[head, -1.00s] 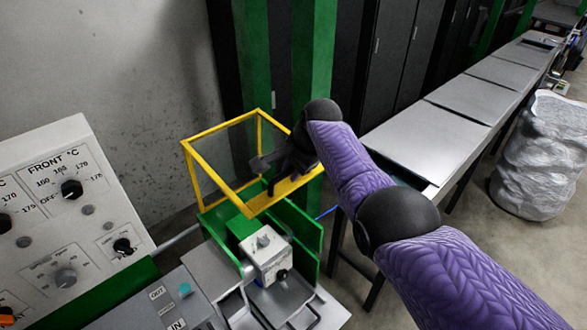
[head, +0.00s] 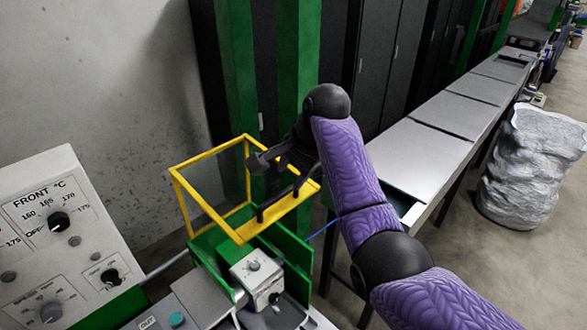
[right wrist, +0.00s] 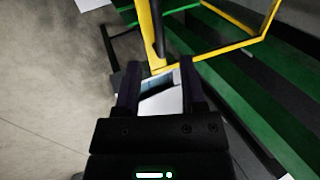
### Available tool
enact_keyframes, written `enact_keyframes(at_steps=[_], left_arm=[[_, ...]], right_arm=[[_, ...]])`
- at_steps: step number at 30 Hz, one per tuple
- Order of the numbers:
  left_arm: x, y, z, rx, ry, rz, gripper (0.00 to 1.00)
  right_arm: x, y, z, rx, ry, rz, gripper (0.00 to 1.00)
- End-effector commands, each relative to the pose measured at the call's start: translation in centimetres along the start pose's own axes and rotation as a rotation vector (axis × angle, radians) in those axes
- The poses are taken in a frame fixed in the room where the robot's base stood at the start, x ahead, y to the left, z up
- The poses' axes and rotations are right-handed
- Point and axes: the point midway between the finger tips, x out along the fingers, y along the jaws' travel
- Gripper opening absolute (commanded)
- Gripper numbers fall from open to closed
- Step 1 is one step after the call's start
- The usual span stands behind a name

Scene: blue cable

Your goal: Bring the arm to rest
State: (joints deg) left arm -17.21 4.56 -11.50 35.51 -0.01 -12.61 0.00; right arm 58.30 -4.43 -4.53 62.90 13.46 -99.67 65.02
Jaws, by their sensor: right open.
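My right arm, in a purple quilted sleeve (head: 352,170), reaches in from the lower right in the head view. My right gripper (head: 279,202) is black, open and appears empty. A thin piece of blue cable (head: 321,231) shows beside the green housing, mostly hidden. My left gripper is not in view.
A white control panel (head: 62,205) with knobs stands at the left. A small grey switch box (head: 255,270) sits below the yellow frame. Grey bench tops (head: 418,155) run back along the right, with a grey sack (head: 530,165) on the floor beyond.

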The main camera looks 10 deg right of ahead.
Motion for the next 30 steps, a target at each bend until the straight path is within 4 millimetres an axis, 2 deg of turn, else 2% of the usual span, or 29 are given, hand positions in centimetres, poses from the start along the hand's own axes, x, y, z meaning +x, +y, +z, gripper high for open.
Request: enact_keyframes(at_steps=[4, 10, 14, 17, 18, 20, 21, 24, 27, 30], left_arm=[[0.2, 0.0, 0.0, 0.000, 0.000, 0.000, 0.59], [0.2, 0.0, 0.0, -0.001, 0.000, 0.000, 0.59], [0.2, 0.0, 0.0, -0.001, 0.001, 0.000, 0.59], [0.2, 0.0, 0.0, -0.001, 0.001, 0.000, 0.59], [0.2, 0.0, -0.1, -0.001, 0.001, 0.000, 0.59], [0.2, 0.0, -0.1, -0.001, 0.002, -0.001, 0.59], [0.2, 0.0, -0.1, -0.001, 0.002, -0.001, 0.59], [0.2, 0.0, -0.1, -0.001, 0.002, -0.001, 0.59], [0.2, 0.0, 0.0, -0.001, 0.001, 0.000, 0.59], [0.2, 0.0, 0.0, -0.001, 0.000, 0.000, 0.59]], right_arm=[[-0.9, 0.1, 0.0, 0.001, 0.000, 0.000, 0.52], [-1.0, 0.0, 0.0, 0.000, 0.000, 0.000, 0.52], [0.1, 1.1, 0.0, -0.026, 0.005, 0.007, 0.52], [3.4, 5.4, 0.4, -0.132, 0.024, 0.032, 0.52], [4.9, 7.9, 0.7, -0.198, 0.038, 0.046, 0.52], [6.7, 11.9, 1.7, -0.310, 0.055, 0.071, 0.52], [7.5, 14.6, 2.5, -0.386, 0.066, 0.089, 0.52], [8.4, 20.5, 4.7, -0.568, 0.082, 0.132, 0.52], [8.0, 24.8, 6.9, -0.722, 0.086, 0.166, 0.52], [7.0, 28.1, 8.8, -0.852, 0.083, 0.192, 0.52]])
